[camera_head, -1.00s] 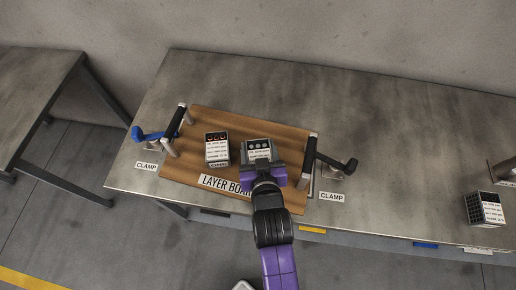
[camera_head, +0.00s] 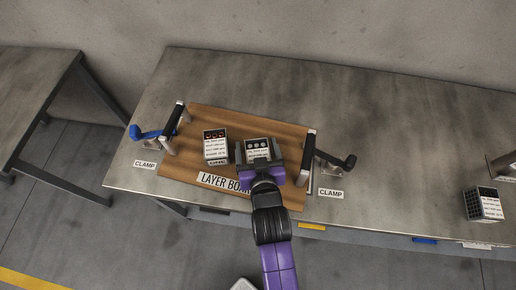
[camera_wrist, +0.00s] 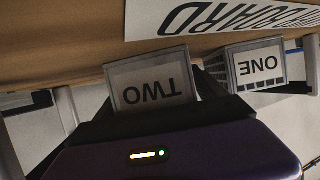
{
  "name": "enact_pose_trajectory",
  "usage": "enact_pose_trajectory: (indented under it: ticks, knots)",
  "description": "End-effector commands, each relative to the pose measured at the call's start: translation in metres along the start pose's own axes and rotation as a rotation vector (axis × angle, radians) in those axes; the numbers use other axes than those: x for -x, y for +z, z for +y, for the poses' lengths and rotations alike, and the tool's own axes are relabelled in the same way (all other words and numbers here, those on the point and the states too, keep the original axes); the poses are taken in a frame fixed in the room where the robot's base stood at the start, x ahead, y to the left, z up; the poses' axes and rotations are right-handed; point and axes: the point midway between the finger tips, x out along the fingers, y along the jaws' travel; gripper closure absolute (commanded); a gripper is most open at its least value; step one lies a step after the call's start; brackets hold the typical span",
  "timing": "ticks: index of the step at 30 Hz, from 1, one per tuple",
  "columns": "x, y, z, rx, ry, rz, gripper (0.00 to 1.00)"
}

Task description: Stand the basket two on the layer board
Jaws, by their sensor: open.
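Basket two (camera_head: 258,146), a small box with dark round tops and a white printed label, stands upright on the brown layer board (camera_head: 225,115), right of the board's middle. My gripper (camera_head: 259,156) is open, with its fingers on either side of basket two. In the wrist view, basket two (camera_wrist: 152,80) shows its "TWO" plate upside down between the dark fingers. Basket one (camera_head: 215,146), with reddish tops, stands to its left on the board; its "ONE" plate also shows in the wrist view (camera_wrist: 258,66). Whether the fingers touch basket two cannot be told.
A clamp with a blue handle (camera_head: 150,133) stands at the board's left end, and one with a black handle (camera_head: 335,160) at its right end. Another labelled basket (camera_head: 484,204) stands at the table's far right. The table (camera_head: 410,140) between is clear.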

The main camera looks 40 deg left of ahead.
Motion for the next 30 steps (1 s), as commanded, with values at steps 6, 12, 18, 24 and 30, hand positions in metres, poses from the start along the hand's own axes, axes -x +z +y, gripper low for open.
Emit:
enact_pose_trajectory:
  ticks: [6,12,18,24,30]
  knots:
    - [0.023,0.0,0.001,0.0,0.001,-0.001,0.19]
    - [0.065,-0.001,0.0,0.0,0.001,0.0,0.19]
    - [0.101,-0.001,0.0,-0.001,0.0,0.0,0.19]
    - [0.118,-0.001,0.0,-0.001,0.0,-0.001,0.19]
    - [0.121,-0.002,0.0,0.0,0.0,-0.001,0.19]
